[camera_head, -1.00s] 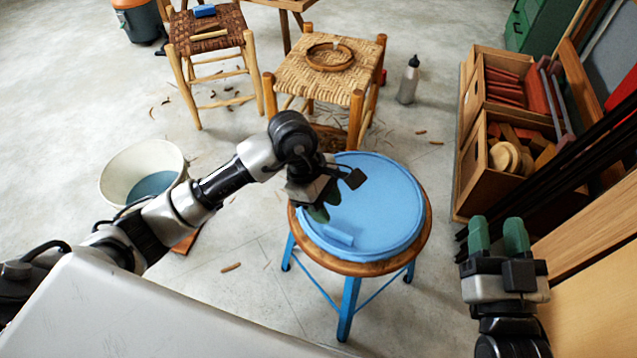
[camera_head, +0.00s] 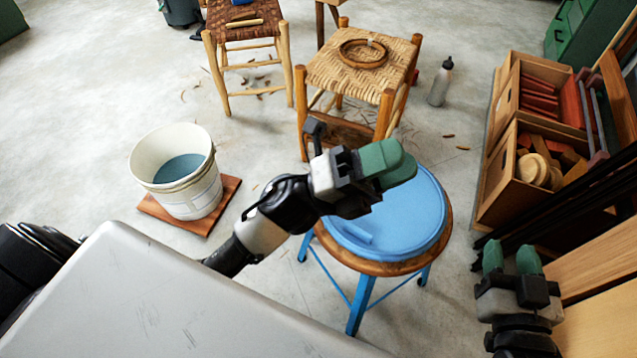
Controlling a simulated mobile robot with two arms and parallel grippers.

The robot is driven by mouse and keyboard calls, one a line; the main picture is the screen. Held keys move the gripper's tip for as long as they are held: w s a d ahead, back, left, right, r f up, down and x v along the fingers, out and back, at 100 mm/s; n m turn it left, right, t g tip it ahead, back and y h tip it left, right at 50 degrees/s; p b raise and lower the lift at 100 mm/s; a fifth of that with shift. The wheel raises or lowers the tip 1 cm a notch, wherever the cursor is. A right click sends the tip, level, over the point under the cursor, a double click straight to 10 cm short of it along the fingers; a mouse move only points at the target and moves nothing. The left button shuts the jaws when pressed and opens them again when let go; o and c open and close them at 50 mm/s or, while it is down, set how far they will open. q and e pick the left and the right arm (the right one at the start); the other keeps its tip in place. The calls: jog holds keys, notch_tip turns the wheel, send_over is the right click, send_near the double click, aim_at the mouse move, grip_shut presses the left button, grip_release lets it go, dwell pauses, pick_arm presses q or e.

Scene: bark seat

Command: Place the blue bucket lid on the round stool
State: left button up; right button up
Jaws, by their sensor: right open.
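The blue bucket lid (camera_head: 405,220) lies flat on the round stool (camera_head: 384,268), which has a wooden seat rim and blue legs. The lid covers most of the seat, with wood showing around its near edge. A small raised tab shows on the lid's near left part. My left gripper (camera_head: 388,164), with green fingertips, is in front of the lid's far left part in the picture and hides it. It does not hold the lid; its fingers overlap in this view. My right gripper (camera_head: 512,258) is open and empty, to the right of the stool.
A white bucket (camera_head: 190,190) with blue-green contents stands on a wooden board (camera_head: 222,213) at left. A woven stool (camera_head: 330,72) bearing a ring stands behind the round stool. Wooden crates (camera_head: 505,185) stand at right, a grey bottle (camera_head: 440,82) at the back.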

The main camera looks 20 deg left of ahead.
pick_arm(q)
jog(key=a+f+n+t+y, duration=0.3)
jog(key=n+y, duration=0.6)
jog(key=n, duration=0.6)
jog(key=a+f+n+t+y, duration=0.3)
jog(key=a+f+n+y, duration=0.4)
jog(key=n, duration=0.9)
jog(key=f+y, duration=0.1)
jog(key=y, duration=0.1)
jog(key=shift+w+a+f+y, duration=0.15)
jog(key=shift+w+f+y, duration=0.05)
jog(key=shift+f+y, duration=0.2)
